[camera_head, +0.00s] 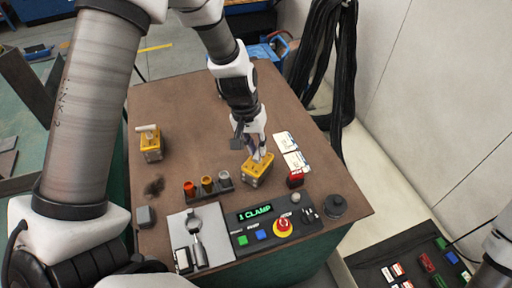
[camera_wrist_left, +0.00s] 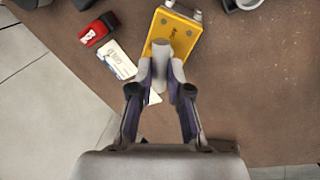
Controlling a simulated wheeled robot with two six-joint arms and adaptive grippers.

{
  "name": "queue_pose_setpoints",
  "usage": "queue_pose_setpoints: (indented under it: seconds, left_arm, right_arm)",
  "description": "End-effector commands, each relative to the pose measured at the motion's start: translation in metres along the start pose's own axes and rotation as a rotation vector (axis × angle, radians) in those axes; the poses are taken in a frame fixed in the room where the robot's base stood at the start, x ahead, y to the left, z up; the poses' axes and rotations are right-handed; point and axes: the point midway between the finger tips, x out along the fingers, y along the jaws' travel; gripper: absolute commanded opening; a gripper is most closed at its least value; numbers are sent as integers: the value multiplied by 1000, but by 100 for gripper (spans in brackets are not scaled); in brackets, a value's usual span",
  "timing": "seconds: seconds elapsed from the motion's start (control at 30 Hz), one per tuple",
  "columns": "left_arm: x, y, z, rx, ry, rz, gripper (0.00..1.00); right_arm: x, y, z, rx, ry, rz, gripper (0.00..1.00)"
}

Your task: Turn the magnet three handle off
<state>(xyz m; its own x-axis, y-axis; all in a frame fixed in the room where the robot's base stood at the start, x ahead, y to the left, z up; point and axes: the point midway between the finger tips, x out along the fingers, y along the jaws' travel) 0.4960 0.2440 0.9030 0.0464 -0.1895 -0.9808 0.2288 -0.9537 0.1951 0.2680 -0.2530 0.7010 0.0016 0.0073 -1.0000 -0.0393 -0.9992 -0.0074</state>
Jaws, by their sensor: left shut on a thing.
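A yellow block magnet (camera_head: 257,174) stands on the brown table in the head view. In the left wrist view the same yellow magnet (camera_wrist_left: 181,30) lies just beyond my fingertips. My left gripper (camera_head: 256,150) reaches down onto it from above. In the left wrist view the fingers of my left gripper (camera_wrist_left: 161,75) are closed around the magnet's pale handle (camera_wrist_left: 161,49). Another yellow magnet (camera_head: 151,149) with a pale bar handle (camera_head: 146,128) stands at the table's left. I cannot read which magnet is number three. My right gripper is not in view.
White cards (camera_head: 291,150) and a red item (camera_head: 295,179) lie right of the held magnet. A control panel (camera_head: 262,228) reading "1 CLAMP" and a grey plate (camera_head: 181,219) fill the near edge. The table's back area is clear.

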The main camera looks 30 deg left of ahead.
Motion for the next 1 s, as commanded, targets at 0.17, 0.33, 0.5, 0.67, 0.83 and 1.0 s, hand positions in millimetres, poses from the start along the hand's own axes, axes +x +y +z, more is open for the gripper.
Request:
queue_pose_setpoints:
  seconds: [0.17, 0.33, 0.5, 0.67, 0.83, 1.0]
  left_arm:
    - [1, 0, -2, 131, -23, 0, 0]
    - [1, 1, -2, 226, -41, 0, 0]
    - [0, 1, -2, 283, -53, 0, 0]
    - [0, 1, -2, 306, -58, 0, 0]
    - [0, 1, -2, 311, -59, 0, 0]
    - [0, 1, -2, 310, -60, 0, 0]
  right_arm:
    - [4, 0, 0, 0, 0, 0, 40]
    - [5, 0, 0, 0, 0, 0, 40]
    - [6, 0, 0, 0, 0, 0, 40]
    - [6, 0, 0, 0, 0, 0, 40]
    - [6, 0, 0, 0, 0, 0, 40]
    - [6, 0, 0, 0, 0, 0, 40]
